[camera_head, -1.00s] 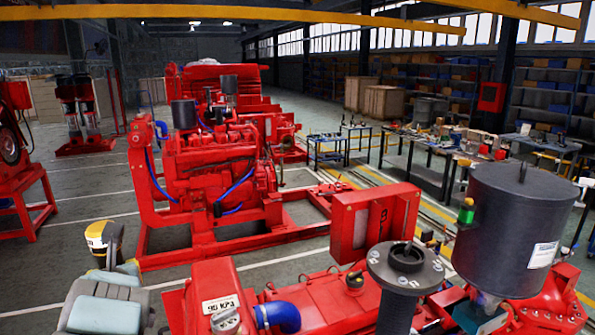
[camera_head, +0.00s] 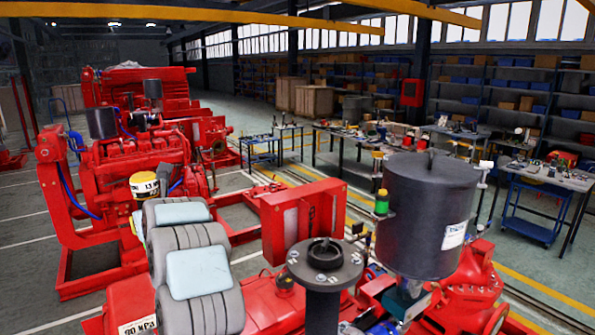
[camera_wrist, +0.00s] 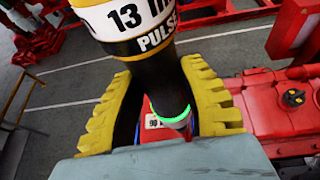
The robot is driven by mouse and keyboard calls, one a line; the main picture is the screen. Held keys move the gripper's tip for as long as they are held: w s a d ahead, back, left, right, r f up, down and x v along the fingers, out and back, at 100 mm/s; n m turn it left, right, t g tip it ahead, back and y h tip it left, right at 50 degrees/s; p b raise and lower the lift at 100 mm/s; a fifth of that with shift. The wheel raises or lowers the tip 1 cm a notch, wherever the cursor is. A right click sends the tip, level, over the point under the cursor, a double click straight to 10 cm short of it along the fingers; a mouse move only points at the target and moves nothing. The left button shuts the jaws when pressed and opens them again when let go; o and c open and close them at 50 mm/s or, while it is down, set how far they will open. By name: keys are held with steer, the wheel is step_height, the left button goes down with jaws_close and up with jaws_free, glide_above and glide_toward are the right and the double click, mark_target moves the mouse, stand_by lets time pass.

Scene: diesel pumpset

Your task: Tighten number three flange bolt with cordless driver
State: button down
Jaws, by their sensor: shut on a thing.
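My gripper is shut around this grip. A green-lit ring (camera_wrist: 170,118) shows below the grip. The dark grey round flange (camera_head: 345,273) stands on a pipe, right of my arm, with several bolts around its rim. I cannot tell which bolt is number three. The driver is left of the flange and apart from it; its tip is hidden.
A red engine (camera_head: 285,305) lies below the flange. A dark cylindrical canister (camera_head: 425,215) stands close right of the flange, and a red box (camera_head: 303,218) behind it. Workbenches (camera_head: 345,140) with tools stand farther back. There is open air above the flange.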

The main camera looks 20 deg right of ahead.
steer(key=w+d+f+n+g+y+b, duration=0.1)
steer(key=w+d+y, duration=0.1)
steer(key=d, duration=0.4)
steer(key=w+d+f+n+y, duration=0.1)
steer(key=w+d+f+n, duration=0.15)
steer(key=d, duration=0.45)
steer(key=s+d+r, duration=0.3)
steer(key=d+r, duration=0.2)
steer(key=d, duration=0.3)
steer(key=s+d+r+b, duration=0.1)
steer(key=s+d+r, duration=0.3)
steer(key=d, duration=0.5)
step_height(320, 180, up, 2)
steer(key=shift+s+r, duration=0.15)
steer(key=shift+s+d+f+b, duration=0.1)
steer(key=shift+f+b, duration=2)
steer(key=shift+f, duration=0.2)
steer(key=shift+r+p, duration=0.1)
steer(key=shift+p, duration=0.4)
steer(key=shift+f, duration=0.7)
stand_by(1.2)
